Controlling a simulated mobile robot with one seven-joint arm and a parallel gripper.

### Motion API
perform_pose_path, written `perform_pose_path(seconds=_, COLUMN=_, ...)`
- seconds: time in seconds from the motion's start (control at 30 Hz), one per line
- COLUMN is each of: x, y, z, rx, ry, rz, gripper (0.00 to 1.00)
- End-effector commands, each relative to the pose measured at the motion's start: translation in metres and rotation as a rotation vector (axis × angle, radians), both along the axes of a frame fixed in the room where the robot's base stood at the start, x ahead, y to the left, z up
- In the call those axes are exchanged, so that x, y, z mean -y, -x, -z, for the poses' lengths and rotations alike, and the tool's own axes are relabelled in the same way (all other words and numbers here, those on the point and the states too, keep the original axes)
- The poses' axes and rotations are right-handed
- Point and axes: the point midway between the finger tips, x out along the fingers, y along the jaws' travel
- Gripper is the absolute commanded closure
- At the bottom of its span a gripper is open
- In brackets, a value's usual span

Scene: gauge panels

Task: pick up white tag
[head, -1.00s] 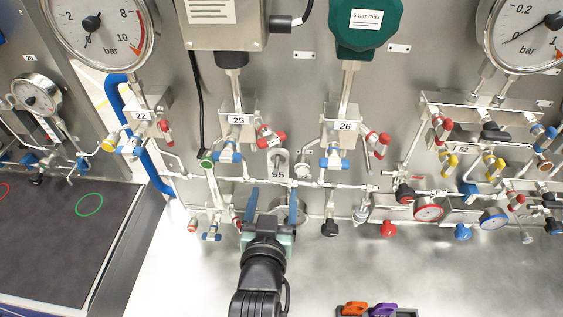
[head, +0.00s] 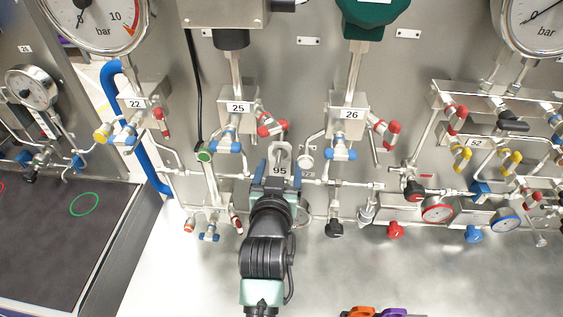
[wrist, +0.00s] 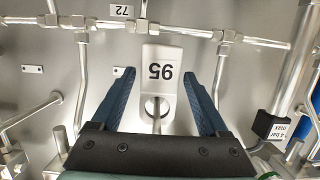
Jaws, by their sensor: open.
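My gripper (head: 280,176) is open in front of the tag. In the wrist view its two blue fingers (wrist: 159,76) stand either side of the tag, with a visible gap on each side. I cannot tell how far the fingertips are from the panel.
A horizontal pipe (wrist: 200,31) with fittings runs close by the tag. Valve blocks labelled 25 (head: 238,107) and 26 (head: 351,114) with red and blue handles flank it above. Orange and purple items (head: 393,312) lie at the bottom edge. The bright surface below the panel is largely clear.

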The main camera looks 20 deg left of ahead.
Motion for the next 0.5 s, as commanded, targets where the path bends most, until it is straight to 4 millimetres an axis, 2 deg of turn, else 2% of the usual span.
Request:
perform_pose_path(seconds=0.03, x=0.0000, y=0.0001, z=-0.0001, rx=0.000, ry=0.000, rz=0.000, gripper=0.24)
perform_pose_path(seconds=0.3, x=0.0001, y=0.0003, z=-0.0002, rx=0.000, ry=0.000, rz=0.000, gripper=0.73)
perform_pose_path(seconds=0.5, x=0.0007, y=0.0019, z=-0.0010, rx=0.001, ry=0.000, rz=0.000, gripper=0.75)
